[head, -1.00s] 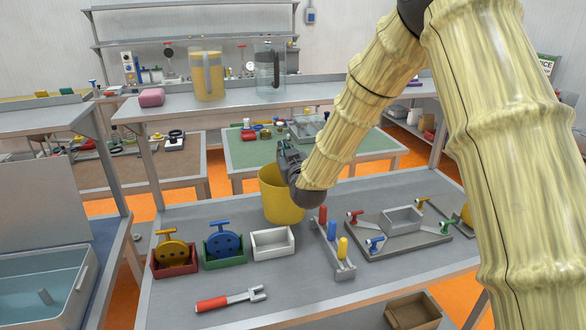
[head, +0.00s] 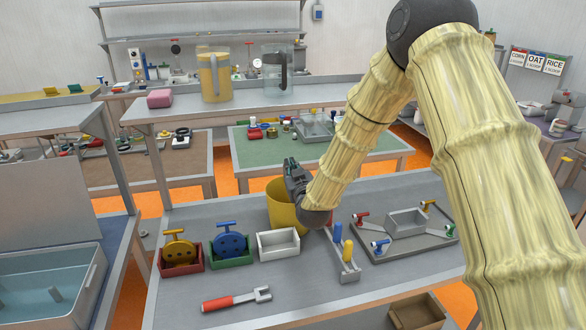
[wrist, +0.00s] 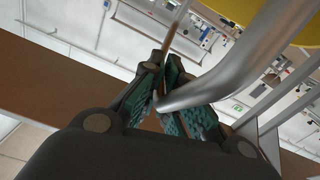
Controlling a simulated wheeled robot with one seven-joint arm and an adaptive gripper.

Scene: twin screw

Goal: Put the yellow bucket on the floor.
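The yellow bucket (head: 283,208) stands upright at the back of the grey workbench (head: 190,285), behind the white bin, in the head view. I cannot tell whether its base touches the bench. My gripper (head: 292,172) is at its right rim, and my wrist hides part of its right side. In the wrist view, a yellow edge of the bucket (wrist: 228,10) shows at the top. A grey metal handle (wrist: 235,72) runs down from the upper right between the fingers of my gripper (wrist: 167,72), which are closed around it.
On the bench are a red bin (head: 181,262), a green bin (head: 230,258), a white bin (head: 279,244), a red-handled tool (head: 235,298) and a grey fixture tray (head: 405,235). Orange floor (head: 120,300) shows left of the bench. A blue-topped sink bench (head: 105,290) stands at left.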

